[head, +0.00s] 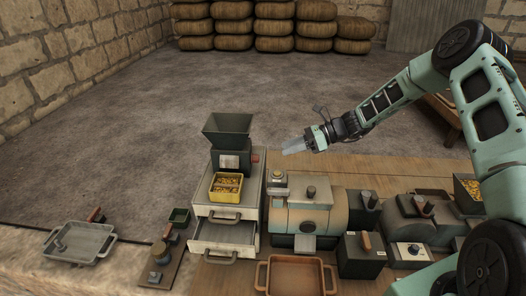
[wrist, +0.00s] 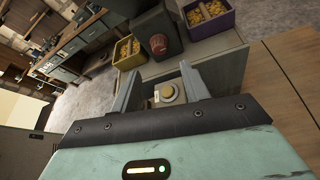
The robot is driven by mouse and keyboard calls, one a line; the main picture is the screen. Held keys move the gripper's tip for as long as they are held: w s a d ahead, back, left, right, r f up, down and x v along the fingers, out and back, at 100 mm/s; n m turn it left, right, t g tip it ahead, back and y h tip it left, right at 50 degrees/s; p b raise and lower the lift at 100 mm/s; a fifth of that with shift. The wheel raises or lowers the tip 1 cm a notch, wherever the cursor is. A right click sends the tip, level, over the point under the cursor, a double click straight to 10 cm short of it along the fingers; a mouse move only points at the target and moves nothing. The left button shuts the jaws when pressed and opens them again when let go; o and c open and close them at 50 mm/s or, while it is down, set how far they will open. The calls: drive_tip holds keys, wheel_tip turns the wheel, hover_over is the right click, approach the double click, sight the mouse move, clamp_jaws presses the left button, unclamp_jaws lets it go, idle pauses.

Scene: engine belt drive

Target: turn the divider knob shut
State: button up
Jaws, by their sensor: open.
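My gripper (head: 294,148) is in the air above the machinery, its fingers pointing left in the head view. In the wrist view its two fingers (wrist: 160,88) are apart with nothing held between them. Below and between them shows a round yellow-topped knob (wrist: 167,93) on a small box; what looks like the same knob (head: 277,174) is beside the drum machine in the head view. Other knobs are a dark one (head: 311,191) on the drum and one on a pale panel (head: 413,248). No label shows which is the divider knob.
A hopper mill (head: 229,140) stands on a drawer cabinet (head: 222,235), with a yellow bin (head: 227,187) of pieces in front and the drawer partly out. A brown tray (head: 296,262) is at the front. A grey tray (head: 80,243) lies at left. Sacks (head: 273,27) stand behind.

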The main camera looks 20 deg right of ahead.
sight(255, 158)
drive_tip(key=p+x, duration=0.3)
drive_tip(key=x, duration=0.6)
drive_tip(key=shift+a+f, duration=0.1)
drive_tip(key=shift+a, duration=0.1)
drive_tip(key=shift+c, duration=0.4)
drive_tip(key=c, duration=0.9)
